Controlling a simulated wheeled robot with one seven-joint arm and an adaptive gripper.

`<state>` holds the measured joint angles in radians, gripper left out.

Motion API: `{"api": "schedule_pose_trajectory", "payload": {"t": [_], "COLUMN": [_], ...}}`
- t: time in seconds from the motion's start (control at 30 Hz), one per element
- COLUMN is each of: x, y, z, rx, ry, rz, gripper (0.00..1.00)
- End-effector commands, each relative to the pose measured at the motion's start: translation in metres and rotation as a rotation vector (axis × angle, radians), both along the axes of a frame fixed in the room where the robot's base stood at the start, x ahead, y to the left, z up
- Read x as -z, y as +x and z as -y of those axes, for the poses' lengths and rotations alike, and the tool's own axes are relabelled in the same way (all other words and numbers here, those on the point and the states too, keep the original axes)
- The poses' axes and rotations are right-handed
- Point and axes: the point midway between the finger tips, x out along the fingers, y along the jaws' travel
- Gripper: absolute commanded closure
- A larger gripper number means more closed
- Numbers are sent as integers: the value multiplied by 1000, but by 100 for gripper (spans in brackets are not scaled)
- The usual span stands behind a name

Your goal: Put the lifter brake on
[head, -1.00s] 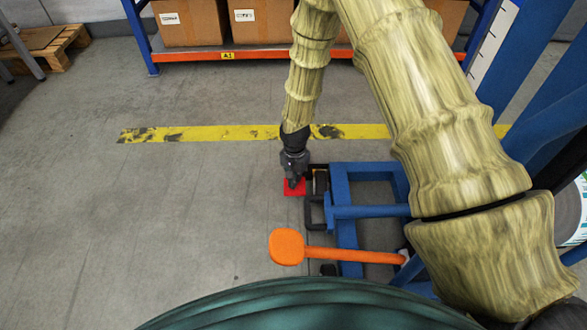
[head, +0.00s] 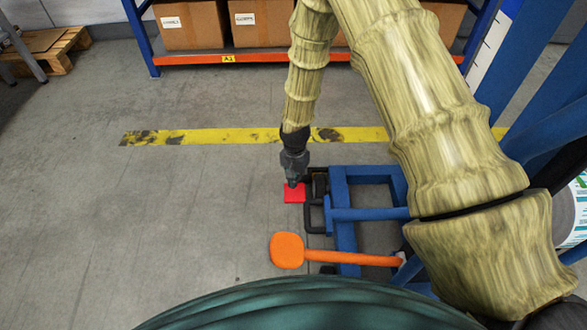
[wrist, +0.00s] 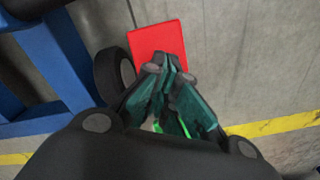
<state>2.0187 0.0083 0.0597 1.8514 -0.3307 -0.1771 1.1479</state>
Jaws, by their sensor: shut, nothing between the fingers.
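The lifter is a blue frame (head: 345,222) on the floor, right of centre in the head view. Its brake looks to be the flat red pedal (head: 294,193) at the frame's left side, beside a black caster wheel. The red pedal also shows in the wrist view (wrist: 160,47), beside the dark wheel (wrist: 114,72). My gripper (head: 292,184) is shut and empty, pointing down at the red pedal's far edge. In the wrist view its fingertips (wrist: 170,68) overlap the pedal's near part. I cannot tell whether they touch it.
An orange pedal on a bar (head: 287,250) sticks out left, nearer to me. A black bracket (head: 311,214) is beside the frame. A yellow floor line (head: 220,136) and a shelf with cartons (head: 256,25) lie beyond. The floor to the left is clear.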

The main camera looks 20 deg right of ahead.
Motion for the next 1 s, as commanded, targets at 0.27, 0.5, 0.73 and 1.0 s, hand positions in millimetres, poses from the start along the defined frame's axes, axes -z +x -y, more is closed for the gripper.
{"api": "schedule_pose_trajectory", "payload": {"t": [0.27,0.5,0.73,1.0], "x": [-30,-51,-60,-59], "y": [0,0,0,0], "z": [0,0,0,0], "rx": [0,0,0,0], "ry": [0,0,-1,0], "rz": [0,0,-1,0], "gripper": [100,100,100,100]}}
